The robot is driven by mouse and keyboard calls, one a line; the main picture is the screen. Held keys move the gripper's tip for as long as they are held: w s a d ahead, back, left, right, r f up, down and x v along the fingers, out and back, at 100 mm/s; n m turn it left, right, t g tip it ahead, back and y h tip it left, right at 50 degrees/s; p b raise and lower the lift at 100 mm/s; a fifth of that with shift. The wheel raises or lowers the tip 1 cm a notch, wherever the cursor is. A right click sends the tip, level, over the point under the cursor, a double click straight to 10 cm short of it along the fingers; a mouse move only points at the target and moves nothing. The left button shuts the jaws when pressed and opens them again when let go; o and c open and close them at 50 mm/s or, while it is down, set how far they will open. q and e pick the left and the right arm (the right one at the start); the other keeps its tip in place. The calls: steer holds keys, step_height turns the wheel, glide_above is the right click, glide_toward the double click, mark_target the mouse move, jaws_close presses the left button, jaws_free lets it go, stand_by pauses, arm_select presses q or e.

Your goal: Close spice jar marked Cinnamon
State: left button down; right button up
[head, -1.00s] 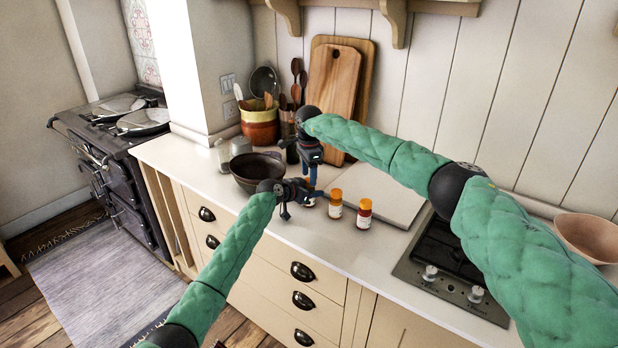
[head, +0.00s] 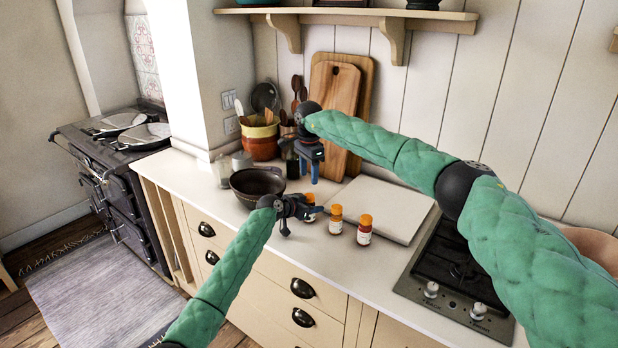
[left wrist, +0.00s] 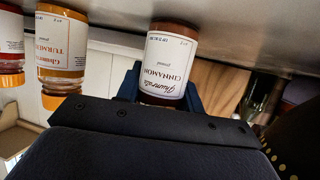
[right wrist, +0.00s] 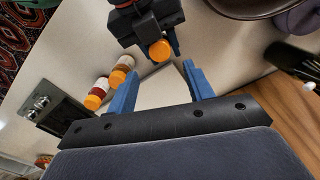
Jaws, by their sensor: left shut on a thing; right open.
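The cinnamon jar (left wrist: 170,60), with a white label reading CINNAMON, is between the blue fingers of my left gripper (left wrist: 163,85). In the head view the jar (head: 310,206) stands upright at the left end of a row of jars. The right wrist view shows an orange lid (right wrist: 160,50) on its top; I cannot tell how tight it sits. My left gripper (head: 306,211) is shut on the jar from the side. My right gripper (head: 315,178) is open and empty, pointing down above the lid and apart from it.
A turmeric jar (head: 335,222) and another orange-lidded jar (head: 364,232) stand to the right. A pale board (head: 385,208) lies behind the jars, and a gas hob (head: 455,262) is farther right.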

mark_target(309, 195)
steer(key=shift+f, duration=0.1)
steer(key=shift+f, duration=3.95)
steer(key=c, duration=1)
steer(key=shift+m, duration=1.7)
steer(key=o, duration=1.1)
steer(key=shift+c, duration=0.2)
